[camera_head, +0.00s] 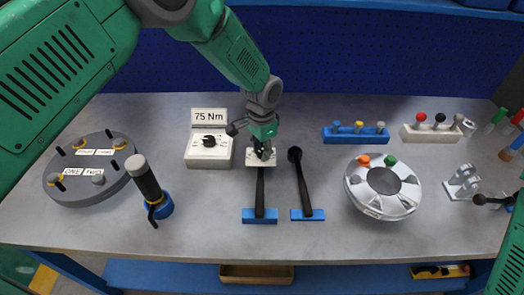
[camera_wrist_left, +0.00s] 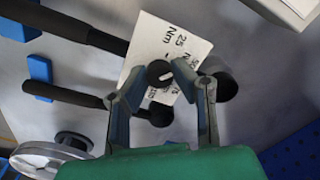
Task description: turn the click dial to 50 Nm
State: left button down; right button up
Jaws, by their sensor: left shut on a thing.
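A white plate (camera_head: 251,161) with a black click dial lies at the far end of a black-handled wrench (camera_head: 260,190). In the left wrist view, the plate (camera_wrist_left: 143,42) carries "25 Nm" and other partly hidden markings. The black knob (camera_wrist_left: 160,72) has a white mark, but the value it points to is unclear. My left gripper (camera_head: 263,154) points down over the plate. In the wrist view its fingers (camera_wrist_left: 163,88) stand on both sides of the knob, shut on it. My right gripper's fingers are not seen.
A white box with a knob (camera_head: 209,141) and a "75 Nm" sign (camera_head: 209,115) stands left of my gripper. A second black wrench (camera_head: 300,180) lies close on the right. A round grey plate (camera_head: 60,190), a black-handled tool (camera_head: 146,180) and a silver flanged shell (camera_head: 382,205) stand farther out.

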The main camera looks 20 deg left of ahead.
pick_arm(q)
jog(key=shift+m, duration=1.9)
jog(key=c, duration=1.3)
grip_release()
jog(key=shift+c, duration=0.2)
notch_tip(320, 180, up, 12)
jog(key=shift+f, duration=0.1)
